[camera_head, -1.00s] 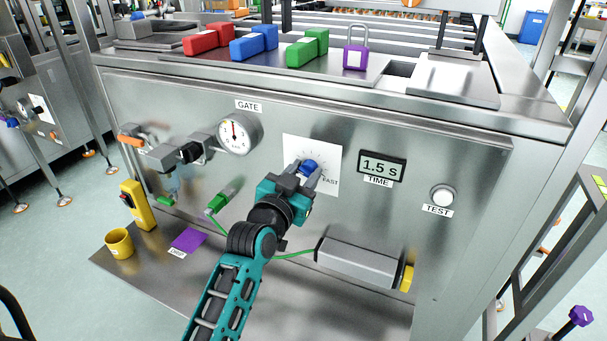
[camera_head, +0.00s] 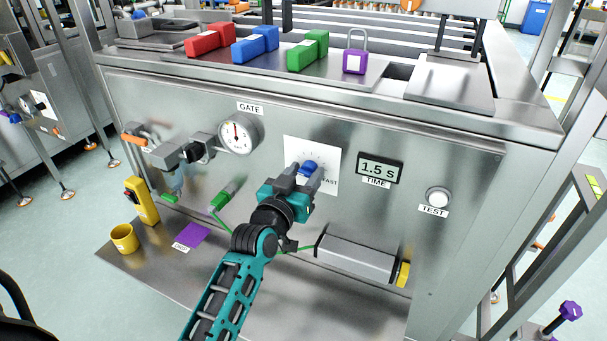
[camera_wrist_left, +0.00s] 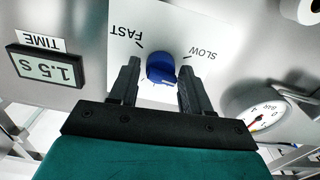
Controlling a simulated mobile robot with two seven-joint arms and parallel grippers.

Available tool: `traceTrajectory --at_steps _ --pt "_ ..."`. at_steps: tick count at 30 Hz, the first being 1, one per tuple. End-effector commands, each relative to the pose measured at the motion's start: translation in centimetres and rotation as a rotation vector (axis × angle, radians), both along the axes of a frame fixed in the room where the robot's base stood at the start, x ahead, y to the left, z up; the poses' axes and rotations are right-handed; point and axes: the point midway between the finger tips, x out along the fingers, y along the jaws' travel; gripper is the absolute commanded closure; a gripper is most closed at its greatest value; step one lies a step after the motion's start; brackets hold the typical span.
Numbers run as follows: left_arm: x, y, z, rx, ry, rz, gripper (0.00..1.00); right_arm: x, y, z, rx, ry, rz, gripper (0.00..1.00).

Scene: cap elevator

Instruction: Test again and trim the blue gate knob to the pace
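The blue gate knob (camera_head: 309,167) sits on a white dial card (camera_head: 325,155) on the steel panel. In the left wrist view the knob (camera_wrist_left: 161,68) shows upside down between the words FAST and SLOW. My left gripper (camera_head: 305,175) is at the knob, with one finger on each side. In the left wrist view its fingers (camera_wrist_left: 160,80) are apart, with a narrow gap beside the knob. The TIME display (camera_head: 380,168) reads 1.5 s. The white TEST button (camera_head: 438,197) is at the right. My right gripper is not in view.
A GATE gauge (camera_head: 240,133) and an orange-handled valve (camera_head: 135,140) are left of the card. A grey cylinder (camera_head: 355,258) lies below it. A yellow cup (camera_head: 124,238) and a purple card (camera_head: 192,236) are on the lower shelf. Colored blocks and a purple padlock (camera_head: 355,60) stand on top.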

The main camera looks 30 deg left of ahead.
Motion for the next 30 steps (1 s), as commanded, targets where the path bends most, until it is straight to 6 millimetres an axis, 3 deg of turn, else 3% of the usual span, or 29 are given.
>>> traceTrajectory --at_steps 4,14,20,30 --pt "0.0 0.0 0.0 0.0 0.0 0.0 0.38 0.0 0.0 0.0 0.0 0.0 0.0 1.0" --pt "-0.5 0.0 0.0 0.002 0.002 0.001 0.38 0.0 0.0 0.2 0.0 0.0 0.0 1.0" --pt "-3.3 -0.2 0.0 0.002 0.004 0.0 0.38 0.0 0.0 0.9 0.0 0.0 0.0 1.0" --pt "-9.7 -0.5 0.0 0.002 0.004 0.0 0.38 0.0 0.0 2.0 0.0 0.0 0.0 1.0"
